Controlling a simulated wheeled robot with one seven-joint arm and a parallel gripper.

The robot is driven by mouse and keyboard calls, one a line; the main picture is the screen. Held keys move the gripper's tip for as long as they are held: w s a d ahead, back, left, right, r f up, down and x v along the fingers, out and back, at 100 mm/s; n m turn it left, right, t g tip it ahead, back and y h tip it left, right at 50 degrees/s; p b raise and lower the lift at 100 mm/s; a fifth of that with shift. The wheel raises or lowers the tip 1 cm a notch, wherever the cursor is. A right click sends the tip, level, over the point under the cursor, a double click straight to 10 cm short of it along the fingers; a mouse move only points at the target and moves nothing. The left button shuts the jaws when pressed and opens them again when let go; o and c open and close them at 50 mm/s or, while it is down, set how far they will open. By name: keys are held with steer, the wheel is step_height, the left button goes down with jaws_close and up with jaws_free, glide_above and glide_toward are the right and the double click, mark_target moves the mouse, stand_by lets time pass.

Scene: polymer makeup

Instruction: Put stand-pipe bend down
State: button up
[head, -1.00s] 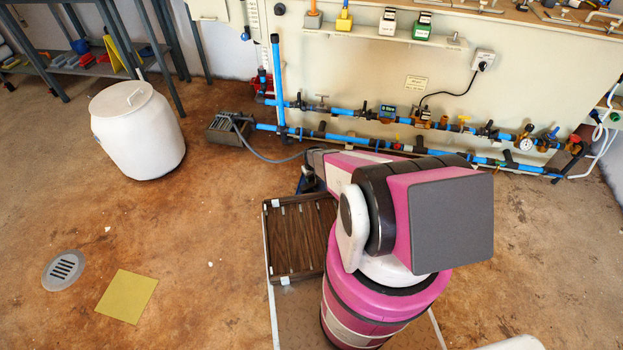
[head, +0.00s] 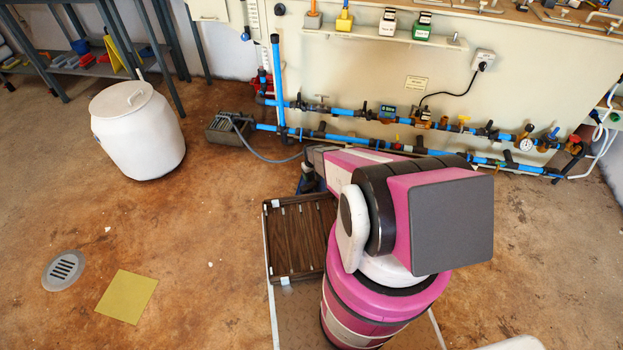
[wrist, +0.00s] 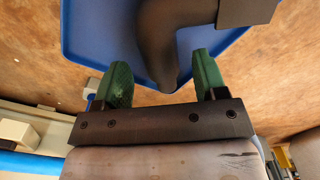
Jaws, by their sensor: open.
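A dark, smooth curved piece, which looks like the stand-pipe bend (wrist: 165,35), shows in the wrist view over a blue tray (wrist: 95,35). Its narrow lower end lies between the two green fingers of my gripper (wrist: 160,62). The fingers are open, with a gap on each side of the piece. I cannot tell whether its underside rests on the tray. A dark block (wrist: 248,11) adjoins it at the upper right. In the head view my arm hides the gripper and the bend.
Blue pipework (head: 350,141) with valves runs along the back wall panel. A brown slatted crate (head: 300,240) lies beside my arm. A white lidded drum (head: 138,130) stands at left. A yellow square (head: 127,296) and a round drain (head: 64,269) lie on open floor.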

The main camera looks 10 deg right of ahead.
steer(key=s+r+m, duration=0.1)
steer(key=s+r, duration=0.3)
steer(key=r, duration=0.7)
steer(key=s+r, duration=0.3)
steer(key=r, duration=0.8)
steer(key=s+r+m, duration=0.1)
steer(key=s+r, duration=0.3)
steer(key=r, duration=0.6)
steer(key=s+r+m, duration=0.1)
steer(key=s+r, duration=1)
steer(key=r, duration=0.5)
steer(key=shift+s+d+m, duration=0.25)
steer(key=shift+s+m, duration=0.05)
steer(key=shift+s, duration=0.05)
